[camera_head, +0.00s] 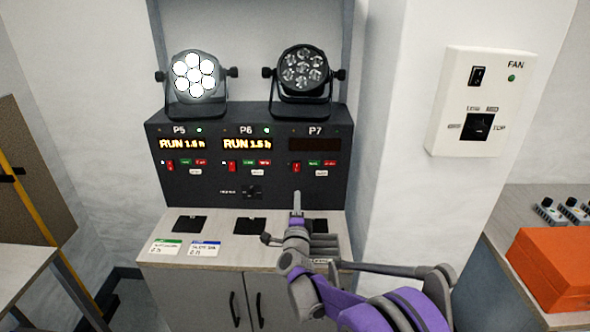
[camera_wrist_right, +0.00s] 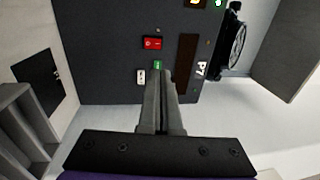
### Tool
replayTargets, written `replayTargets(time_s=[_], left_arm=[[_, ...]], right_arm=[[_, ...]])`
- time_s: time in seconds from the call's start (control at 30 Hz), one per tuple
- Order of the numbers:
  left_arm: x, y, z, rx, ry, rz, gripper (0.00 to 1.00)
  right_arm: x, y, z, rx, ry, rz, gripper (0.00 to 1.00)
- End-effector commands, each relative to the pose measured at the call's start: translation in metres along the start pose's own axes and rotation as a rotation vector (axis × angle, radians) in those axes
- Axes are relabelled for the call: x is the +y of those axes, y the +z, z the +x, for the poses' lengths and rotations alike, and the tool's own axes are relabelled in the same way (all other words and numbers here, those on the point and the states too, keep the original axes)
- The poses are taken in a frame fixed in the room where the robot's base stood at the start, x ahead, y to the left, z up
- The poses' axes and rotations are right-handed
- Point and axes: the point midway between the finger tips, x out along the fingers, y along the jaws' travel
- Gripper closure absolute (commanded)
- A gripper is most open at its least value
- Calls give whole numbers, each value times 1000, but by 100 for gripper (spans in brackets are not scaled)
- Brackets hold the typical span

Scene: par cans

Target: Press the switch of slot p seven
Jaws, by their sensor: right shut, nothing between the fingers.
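The dark control panel (camera_head: 215,190) has sections P5, P6 and P7. The P7 section has a dark display (camera_head: 315,144) and a red switch (camera_head: 297,167) below it, left of a green label (camera_head: 314,163). The same red switch (camera_wrist_right: 152,43) shows in the right wrist view, near the green label (camera_wrist_right: 157,65) and a white label (camera_wrist_right: 141,76). My right gripper (camera_head: 297,195) is shut and empty, pointing up at the panel just below the P7 switch. In the wrist view its fingertips (camera_wrist_right: 162,73) are beside the green label; contact cannot be told. My left gripper is out of view.
A lit lamp (camera_head: 194,77) stands above P5 and an unlit lamp (camera_head: 303,74) above P7. P5 and P6 displays read RUN. The counter (camera_head: 215,258) has dark square plates and cards. A FAN box (camera_head: 480,100) is on the right wall; an orange case (camera_head: 556,268) stands right.

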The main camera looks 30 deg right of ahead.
Motion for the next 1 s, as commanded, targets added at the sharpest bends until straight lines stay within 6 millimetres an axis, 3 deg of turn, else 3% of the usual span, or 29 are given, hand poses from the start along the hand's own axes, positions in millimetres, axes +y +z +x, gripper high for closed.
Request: replayTargets(time_s=[0.3,0.47,1.0], left_arm=[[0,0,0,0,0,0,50],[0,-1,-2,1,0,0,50],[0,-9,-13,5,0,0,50]], right_arm=[[0,0,1,0,0,-1,100],[-1,0,13,0,-1,-2,100],[-1,0,119,-1,0,-2,100]])
